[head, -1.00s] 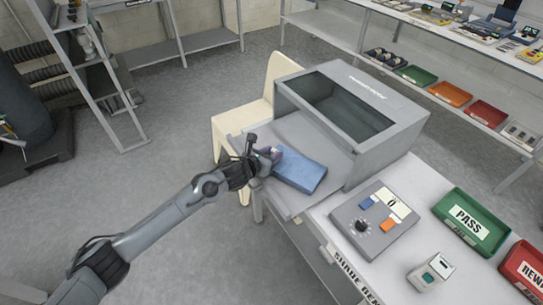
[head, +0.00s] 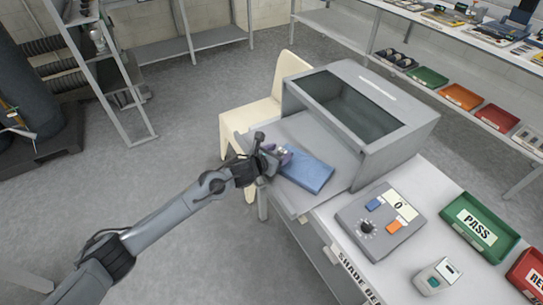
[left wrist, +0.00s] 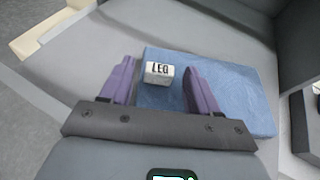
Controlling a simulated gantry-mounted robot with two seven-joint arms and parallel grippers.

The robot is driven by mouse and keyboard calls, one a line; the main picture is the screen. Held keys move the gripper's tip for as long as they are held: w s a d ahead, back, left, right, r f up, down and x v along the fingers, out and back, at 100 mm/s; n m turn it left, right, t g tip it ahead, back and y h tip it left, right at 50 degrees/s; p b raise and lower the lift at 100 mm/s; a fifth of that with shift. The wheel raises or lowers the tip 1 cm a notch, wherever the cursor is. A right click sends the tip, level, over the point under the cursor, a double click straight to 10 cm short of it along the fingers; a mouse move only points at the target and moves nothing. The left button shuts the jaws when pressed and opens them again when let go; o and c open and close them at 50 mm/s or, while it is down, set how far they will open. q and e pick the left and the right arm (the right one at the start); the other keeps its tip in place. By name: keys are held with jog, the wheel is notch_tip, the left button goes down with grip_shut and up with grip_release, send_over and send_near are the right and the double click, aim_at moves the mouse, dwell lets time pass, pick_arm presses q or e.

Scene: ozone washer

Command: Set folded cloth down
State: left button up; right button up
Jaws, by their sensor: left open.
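The folded blue cloth (head: 308,174) lies flat on the grey front shelf (head: 300,127) of the box-shaped machine (head: 340,172). It also shows in the left wrist view (left wrist: 235,105), with a small white lettered tag (left wrist: 159,73) near its left edge. My left gripper (head: 284,156) is at the cloth's left end in the head view. In the left wrist view its two purple fingers (left wrist: 159,82) are open, with the tag between them and a gap on each side. The right finger overlaps the cloth in that view; whether it touches cannot be told. My right gripper is not in view.
A cream chair (head: 262,110) stands behind the shelf. A grey control box (head: 380,222), a small white device (head: 436,277), a green PASS tray (head: 480,228) and a red tray (head: 526,272) sit on the bench to the right. Floor left of the bench is largely clear.

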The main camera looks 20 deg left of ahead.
pick_arm(q)
jog(key=p+v, duration=0.2)
jog(key=v, duration=1)
jog(key=s+d+f+n+g+y, duration=0.1)
jog(key=s+d+f+n+g, duration=0.2)
jog(key=s+n, duration=0.6)
jog(key=s+d+f+n+y, duration=0.1)
jog(key=s+d+f+n, duration=0.5)
jog(key=n, duration=0.5)
jog(key=s+a+f+n+g, duration=0.1)
jog(key=s+a+n+g, duration=0.2)
jog(key=s+n, duration=0.5)
jog(key=s+a+f+n+g+y, duration=0.1)
jog(key=s+a+n+g, duration=0.2)
jog(key=s+n, duration=0.6)
jog(key=shift+s+a+f+y, duration=0.3)
jog(key=shift+s+a+f, duration=0.05)
jog(key=shift+s+a, duration=0.75)
jog(key=shift+d, duration=0.1)
